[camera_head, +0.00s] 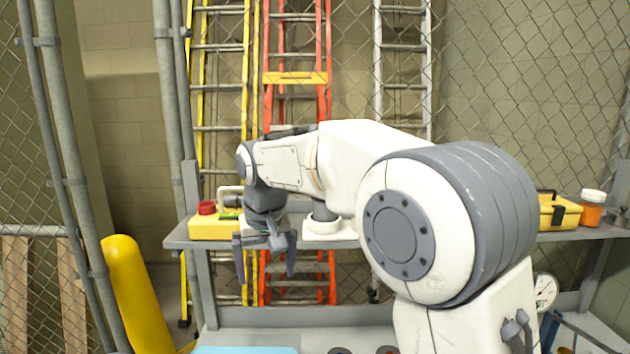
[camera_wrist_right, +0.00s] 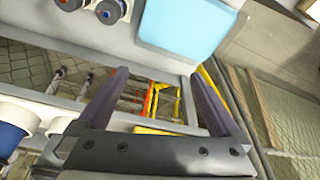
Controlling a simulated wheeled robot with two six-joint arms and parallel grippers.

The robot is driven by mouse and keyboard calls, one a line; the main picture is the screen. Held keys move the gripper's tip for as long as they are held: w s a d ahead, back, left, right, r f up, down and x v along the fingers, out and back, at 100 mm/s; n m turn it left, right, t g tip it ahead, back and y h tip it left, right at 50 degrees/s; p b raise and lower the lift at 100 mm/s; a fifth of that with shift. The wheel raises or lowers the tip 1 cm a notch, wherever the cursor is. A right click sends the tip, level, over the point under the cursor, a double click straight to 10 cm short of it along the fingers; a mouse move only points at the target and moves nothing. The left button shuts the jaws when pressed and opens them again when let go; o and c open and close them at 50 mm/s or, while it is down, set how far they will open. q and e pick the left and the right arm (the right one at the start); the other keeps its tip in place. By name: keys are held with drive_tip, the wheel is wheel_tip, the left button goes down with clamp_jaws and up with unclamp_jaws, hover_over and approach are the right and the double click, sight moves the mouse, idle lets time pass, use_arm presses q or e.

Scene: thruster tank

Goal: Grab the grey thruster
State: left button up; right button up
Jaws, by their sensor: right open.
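My right gripper (camera_head: 266,265) hangs fingers-down in front of the shelf's left part, open and empty. In the right wrist view its two fingers (camera_wrist_right: 155,82) are spread apart with nothing between them. I cannot make out a grey thruster for certain. In the head view, two dark round tops (camera_head: 340,350) are cut off by the bottom edge. My left gripper is not in view.
A grey shelf (camera_head: 568,235) carries a yellow box with a red button (camera_head: 207,208), a white object (camera_head: 325,227), a yellow toolbox (camera_head: 556,213) and an orange bottle (camera_head: 591,209). A light-blue mat (camera_head: 245,350) lies on the lower worktop. Ladders and mesh fencing stand behind.

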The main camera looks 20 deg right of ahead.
drive_tip(key=w+d+r+m+h+p, duration=0.1)
drive_tip(key=w+d+r+m+p, duration=0.25)
drive_tip(key=w+d+r, duration=0.45)
wheel_tip(320, 180, up, 6)
drive_tip(key=m+t+h+p, duration=0.1)
drive_tip(key=m+p, duration=0.1)
drive_tip(key=p, duration=0.2)
hover_over(325, 205)
drive_tip(key=a, duration=0.2)
drive_tip(key=f, duration=0.1)
drive_tip(key=d+f, duration=0.1)
drive_tip(key=w+f, duration=0.1)
drive_tip(key=shift+d+f+p, duration=0.2)
drive_tip(key=shift+d+p, duration=0.1)
drive_tip(key=shift+p, duration=0.05)
drive_tip(key=shift+w+d+f, duration=0.15)
drive_tip(key=shift+f, duration=0.4)
drive_tip(key=shift+w+d+f+p, duration=0.1)
drive_tip(key=shift+f+p, duration=0.2)
drive_tip(key=shift+p, duration=0.25)
drive_tip(key=p+x, duration=0.2)
drive_tip(key=x, duration=0.1)
drive_tip(key=shift+d+f, duration=0.1)
drive_tip(key=shift+f, duration=0.15)
drive_tip(key=shift+w+f, duration=0.15)
drive_tip(key=shift+f, duration=0.3)
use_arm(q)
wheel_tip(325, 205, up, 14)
use_arm(e)
drive_tip(key=c, duration=1.5)
